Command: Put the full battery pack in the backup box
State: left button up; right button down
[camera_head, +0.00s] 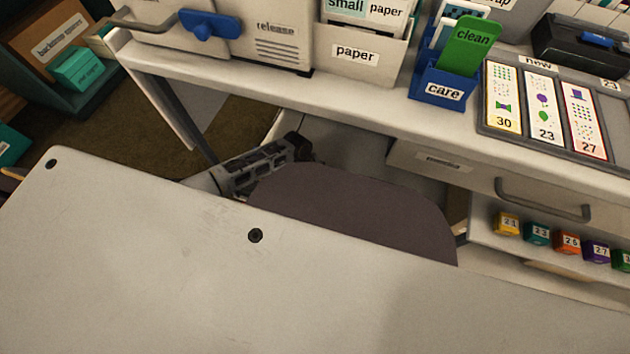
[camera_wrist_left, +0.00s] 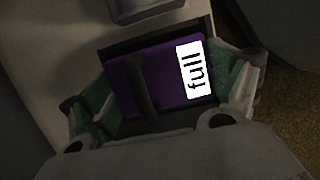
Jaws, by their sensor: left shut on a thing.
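The full battery pack (camera_wrist_left: 158,78) is purple with a dark frame and a white label reading "full", seen in the left wrist view. My left gripper (camera_wrist_left: 172,88) is shut on it, with green-padded fingers on its left and right sides. In the head view my left gripper (camera_head: 298,148) is a dark shape below the desk's front edge. The pack cannot be made out there. My right gripper is in neither view. I cannot make out any box labelled backup.
The pale desk (camera_head: 330,98) carries a paper holder (camera_head: 357,72), a blue care holder (camera_head: 442,92) and a card tray (camera_head: 483,120). Under it are a handled drawer (camera_head: 470,180) and several numbered coloured blocks (camera_head: 507,223). A teal box (camera_head: 80,68) stands on a shelf at far left.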

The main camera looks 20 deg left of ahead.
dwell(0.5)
pick_arm(q)
jog(key=o, duration=1.4)
jog(key=shift+c, duration=0.2)
jog(key=shift+f, duration=0.1)
jog(key=v, duration=1.2)
jog(key=shift+d, duration=0.1)
